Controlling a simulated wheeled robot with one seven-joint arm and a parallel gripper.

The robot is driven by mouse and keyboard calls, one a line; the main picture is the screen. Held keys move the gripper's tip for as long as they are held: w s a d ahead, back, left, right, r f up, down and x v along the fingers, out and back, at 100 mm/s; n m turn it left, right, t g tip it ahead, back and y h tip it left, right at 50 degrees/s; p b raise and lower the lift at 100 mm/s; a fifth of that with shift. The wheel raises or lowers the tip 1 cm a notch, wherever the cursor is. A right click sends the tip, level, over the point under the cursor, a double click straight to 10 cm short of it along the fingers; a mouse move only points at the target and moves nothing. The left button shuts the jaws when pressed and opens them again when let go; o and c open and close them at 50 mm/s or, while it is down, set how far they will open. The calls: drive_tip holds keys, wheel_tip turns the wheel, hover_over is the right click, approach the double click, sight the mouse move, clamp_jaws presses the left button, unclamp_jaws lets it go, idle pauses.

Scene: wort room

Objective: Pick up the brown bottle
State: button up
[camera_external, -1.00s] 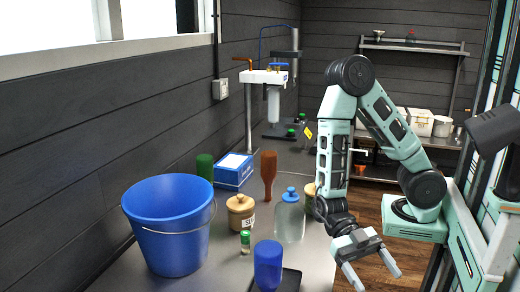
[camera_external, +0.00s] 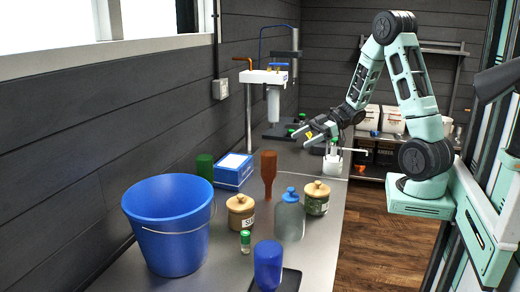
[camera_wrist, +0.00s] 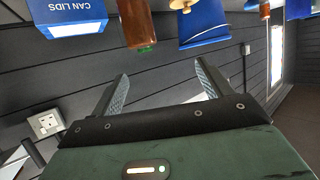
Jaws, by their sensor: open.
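My gripper (camera_external: 301,138) is open and empty, raised over the counter behind and to the right of the bottle. Its two spread fingers also show in the wrist view (camera_wrist: 160,72), apart from the bottle.
The can lids box (camera_external: 233,171) and a green bottle (camera_external: 205,167) stand left of the bottle. A blue bucket (camera_external: 171,225), tan-lidded jars (camera_external: 241,212), a clear blue-capped bottle (camera_external: 290,216) and a blue bottle (camera_external: 267,264) stand nearer. A tap unit (camera_external: 270,78) stands behind.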

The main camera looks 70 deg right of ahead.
drive_tip(key=d, duration=0.2)
drive_tip(key=h+p, duration=0.1)
approach(264, 158)
drive_tip(key=shift+m+t, duration=0.3)
drive_tip(key=shift+m, duration=0.1)
drive_tip(key=w, duration=0.1)
drive_tip(key=w+f, duration=0.2)
drive_tip(key=shift+w+a+f, duration=0.1)
drive_tip(key=shift+w+a, duration=0.15)
drive_tip(key=shift+w, duration=0.1)
drive_tip(key=shift+f+p+x, duration=0.2)
drive_tip(key=shift+p+x, duration=0.3)
drive_tip(key=shift+x, duration=0.95)
drive_tip(key=shift+f+p+x, duration=0.2)
drive_tip(key=shift+p+x, duration=0.3)
drive_tip(key=shift+x, duration=0.95)
drive_tip(key=shift+s, duration=0.15)
drive_tip(key=shift+c, duration=0.3)
drive_tip(key=shift+d, duration=0.1)
drive_tip(key=c, duration=1.5)
